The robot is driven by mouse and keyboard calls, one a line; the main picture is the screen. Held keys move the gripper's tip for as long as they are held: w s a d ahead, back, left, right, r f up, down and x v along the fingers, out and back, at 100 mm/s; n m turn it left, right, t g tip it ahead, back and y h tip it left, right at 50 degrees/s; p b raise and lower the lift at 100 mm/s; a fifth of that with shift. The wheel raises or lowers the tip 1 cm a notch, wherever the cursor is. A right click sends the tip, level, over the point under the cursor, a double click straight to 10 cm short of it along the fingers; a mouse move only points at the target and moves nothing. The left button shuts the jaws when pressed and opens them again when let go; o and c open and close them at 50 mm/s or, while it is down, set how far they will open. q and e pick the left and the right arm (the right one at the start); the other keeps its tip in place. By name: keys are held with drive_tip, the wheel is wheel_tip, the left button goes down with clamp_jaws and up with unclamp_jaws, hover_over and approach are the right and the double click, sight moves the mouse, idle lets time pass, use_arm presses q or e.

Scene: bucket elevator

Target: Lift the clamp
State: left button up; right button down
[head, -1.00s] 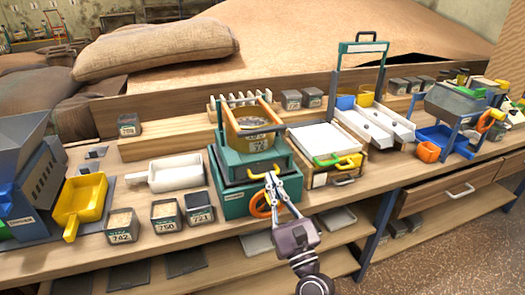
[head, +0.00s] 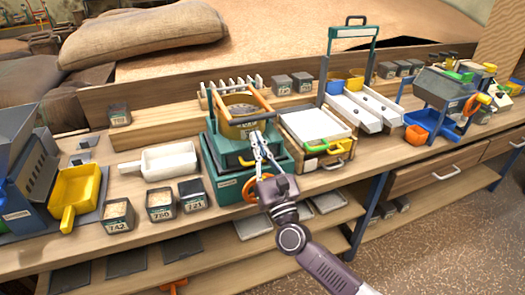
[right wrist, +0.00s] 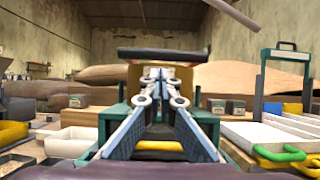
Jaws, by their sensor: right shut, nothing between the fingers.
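The teal machine (head: 223,190) stands on the bench and holds a tan bucket (head: 238,103). What I take as the clamp is the pair of orange arms (head: 221,107) at the bucket with a dark crossbar (head: 243,126) across its front. The crossbar also shows in the right wrist view (right wrist: 140,53). My right gripper (head: 257,138) is shut and empty in front of the bucket, its fingertips just below the crossbar. The right wrist view shows the fingertips (right wrist: 163,76) close under it; contact cannot be told. My left gripper is not in view.
A yellow handle (head: 246,161) and an orange ring (head: 249,190) are on the machine's front. A white-topped box (head: 318,126) stands close on the right. A white scoop (head: 168,160) and dark labelled boxes (head: 160,202) lie to the left.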

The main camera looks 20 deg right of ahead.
drive_tip(key=shift+x, duration=1.35)
drive_tip(key=shift+r+p, duration=0.1)
drive_tip(key=shift+p, duration=0.25)
